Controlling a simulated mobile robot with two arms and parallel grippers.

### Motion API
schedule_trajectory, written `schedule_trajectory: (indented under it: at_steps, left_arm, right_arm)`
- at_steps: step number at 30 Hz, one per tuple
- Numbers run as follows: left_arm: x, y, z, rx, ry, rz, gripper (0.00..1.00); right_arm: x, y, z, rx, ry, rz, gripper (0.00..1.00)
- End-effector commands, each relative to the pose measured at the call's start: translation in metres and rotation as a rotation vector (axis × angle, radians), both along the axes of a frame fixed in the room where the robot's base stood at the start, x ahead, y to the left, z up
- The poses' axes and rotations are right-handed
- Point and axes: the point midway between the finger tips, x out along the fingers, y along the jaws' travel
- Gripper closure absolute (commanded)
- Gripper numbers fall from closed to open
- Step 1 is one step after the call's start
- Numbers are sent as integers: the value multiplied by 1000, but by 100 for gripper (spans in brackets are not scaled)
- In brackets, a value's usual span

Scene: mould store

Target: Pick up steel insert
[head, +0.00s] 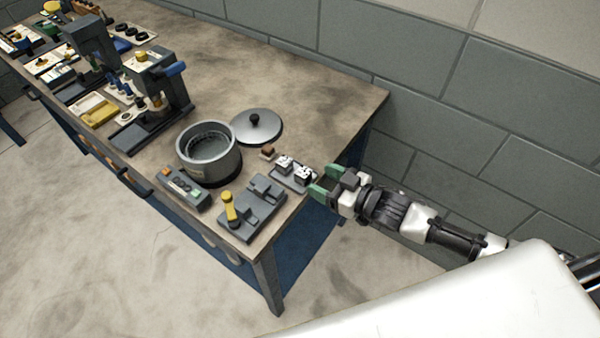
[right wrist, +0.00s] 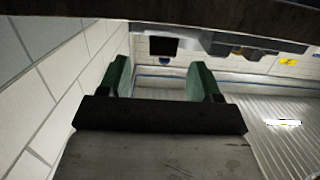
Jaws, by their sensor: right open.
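A small dark tray (head: 293,177) lies near the right end of the bench. Two small light blocks with dark marks, a left one (head: 284,164) and a right one (head: 303,175), stand on it. I cannot tell for sure which piece is the steel insert. My right gripper (head: 323,182) has green fingers and is just right of the tray, at the bench's end. Its fingers are spread and empty, pointing towards the tray. They also show apart in the right wrist view (right wrist: 162,78), with no block between them. My left gripper is out of view.
A round grey pot (head: 209,168), its lid (head: 257,126), a small brown block (head: 267,152), a button box (head: 184,187) and a grey fixture with a yellow handle (head: 252,208) crowd the tray. The bench (head: 330,105) is bare towards the wall.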

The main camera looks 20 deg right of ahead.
Motion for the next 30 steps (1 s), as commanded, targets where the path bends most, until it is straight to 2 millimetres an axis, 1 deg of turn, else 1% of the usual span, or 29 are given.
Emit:
schedule_trajectory:
  at_steps: [1, 5, 11, 15, 23, 24, 26, 30]
  left_arm:
    - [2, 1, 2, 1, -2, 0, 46]
    - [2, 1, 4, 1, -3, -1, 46]
    - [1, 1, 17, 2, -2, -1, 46]
    - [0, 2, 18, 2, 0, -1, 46]
    - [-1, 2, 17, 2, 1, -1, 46]
    - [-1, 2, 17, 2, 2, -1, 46]
    - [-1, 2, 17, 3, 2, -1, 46]
    - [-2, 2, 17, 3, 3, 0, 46]
  right_arm:
    - [4, 3, 0, 0, -1, 0, 36]
    - [10, 9, 0, 0, 0, 0, 36]
    - [32, 30, -1, 0, -1, -1, 36]
    - [43, 38, -7, -2, 0, -1, 36]
    - [45, 40, -8, -2, 1, 0, 36]
    - [45, 40, -8, -2, 1, 0, 39]
    - [45, 40, -8, -2, 1, 0, 48]
    - [45, 40, -8, -2, 1, 0, 70]
